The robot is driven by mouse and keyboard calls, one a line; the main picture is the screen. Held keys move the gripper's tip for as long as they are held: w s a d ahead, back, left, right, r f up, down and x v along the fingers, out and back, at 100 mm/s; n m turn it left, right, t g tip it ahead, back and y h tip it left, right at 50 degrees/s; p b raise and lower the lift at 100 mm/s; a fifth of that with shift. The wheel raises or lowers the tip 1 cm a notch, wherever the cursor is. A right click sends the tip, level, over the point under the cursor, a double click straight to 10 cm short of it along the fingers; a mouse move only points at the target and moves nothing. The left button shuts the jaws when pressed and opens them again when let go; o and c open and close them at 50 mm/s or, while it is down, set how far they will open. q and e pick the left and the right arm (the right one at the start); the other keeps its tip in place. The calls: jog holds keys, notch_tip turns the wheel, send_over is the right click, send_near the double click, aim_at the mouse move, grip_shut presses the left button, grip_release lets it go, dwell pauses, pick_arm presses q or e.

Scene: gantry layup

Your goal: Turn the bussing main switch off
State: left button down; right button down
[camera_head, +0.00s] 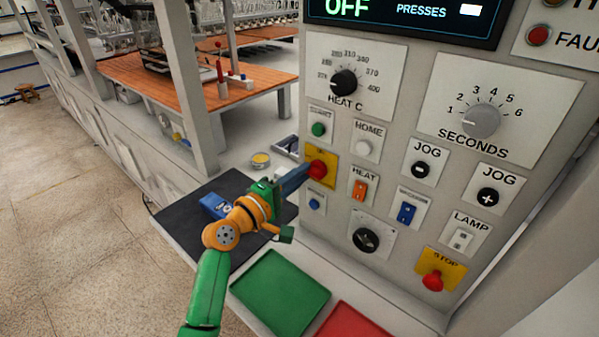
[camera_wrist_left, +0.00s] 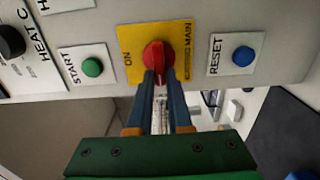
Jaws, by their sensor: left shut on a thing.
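The main switch is a red knob (camera_head: 317,169) on a yellow plate (camera_head: 329,178) on the grey control panel. In the left wrist view the knob (camera_wrist_left: 158,54) sits on the yellow plate (camera_wrist_left: 127,41) marked ON and MAIN; part of the lettering is too small to read. My left gripper (camera_head: 307,171) has its blue fingers shut on the knob, one on each side, as the left wrist view (camera_wrist_left: 158,75) shows. The fingers hide the knob's near edge. I cannot tell the knob's exact angle. My right gripper is not in view.
A green START button (camera_head: 318,129) is above the switch and a blue RESET button (camera_head: 315,204) below. An orange HEAT rocker (camera_head: 361,189) is close on the right. A red STOP button (camera_head: 433,281) is lower right. Green (camera_head: 280,296) and red (camera_head: 352,322) trays lie below.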

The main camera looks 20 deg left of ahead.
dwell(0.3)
pick_arm(q)
jog(key=c, duration=0.8)
grip_release()
jog(key=shift+w+d, duration=0.1)
jog(key=shift+c, duration=0.2)
jog(key=b+v, duration=0.2)
jog(key=v, duration=0.5)
